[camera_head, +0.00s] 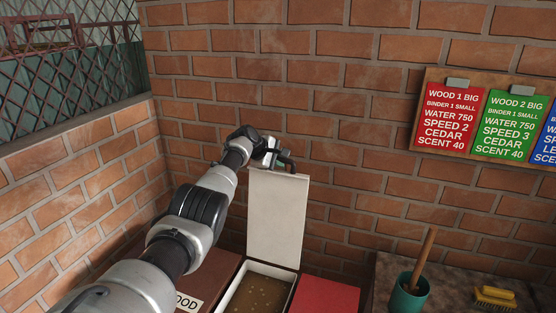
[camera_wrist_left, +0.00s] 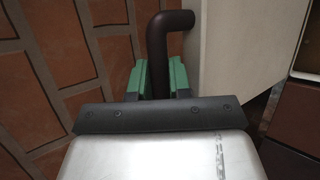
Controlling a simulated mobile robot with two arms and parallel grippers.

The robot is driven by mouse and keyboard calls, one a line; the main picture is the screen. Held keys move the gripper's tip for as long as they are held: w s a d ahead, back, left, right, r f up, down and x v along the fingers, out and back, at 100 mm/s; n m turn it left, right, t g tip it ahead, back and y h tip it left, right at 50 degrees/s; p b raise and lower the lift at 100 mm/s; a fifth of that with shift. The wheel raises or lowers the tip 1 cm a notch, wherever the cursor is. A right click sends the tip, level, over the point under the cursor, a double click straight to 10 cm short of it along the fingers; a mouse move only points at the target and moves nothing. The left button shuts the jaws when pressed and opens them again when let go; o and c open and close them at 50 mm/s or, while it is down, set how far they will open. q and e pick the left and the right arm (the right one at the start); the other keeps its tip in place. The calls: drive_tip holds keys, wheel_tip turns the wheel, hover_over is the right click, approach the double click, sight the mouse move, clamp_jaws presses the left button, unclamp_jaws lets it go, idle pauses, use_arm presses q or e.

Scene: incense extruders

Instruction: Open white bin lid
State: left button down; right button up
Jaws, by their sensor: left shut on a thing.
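The white bin lid (camera_head: 277,218) stands about upright, raised above the back of the bin, near the brick wall. The white bin (camera_head: 268,268) is open below it, and brownish contents show inside. My left gripper (camera_head: 273,157) is at the lid's top edge, shut on the dark handle (camera_head: 289,162). In the left wrist view, the green fingers of the gripper (camera_wrist_left: 160,82) are on either side of the dark brown bent handle (camera_wrist_left: 170,22). The pale lid (camera_wrist_left: 235,45) is just right of it. My right gripper is not in view.
A brown-lidded bin (camera_head: 217,278) with a partly hidden label is left of the white bin, and a red-lidded bin (camera_head: 325,296) is right. A green pot (camera_head: 408,293) with a wooden handle and a yellow brush (camera_head: 496,297) stand on the right counter. Brick walls are close behind and left.

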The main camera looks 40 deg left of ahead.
use_arm(q)
drive_tip(key=shift+f, duration=0.2)
drive_tip(key=c, duration=1.1)
unclamp_jaws()
drive_tip(key=shift+d, duration=0.15)
drive_tip(key=shift+o, duration=0.2)
drive_tip(key=shift+s+r, duration=0.1)
drive_tip(key=shift+s, duration=0.05)
drive_tip(key=shift+v, duration=0.8)
drive_tip(key=b+v, duration=0.2)
drive_tip(key=v, duration=0.7)
drive_tip(key=shift+r, duration=0.2)
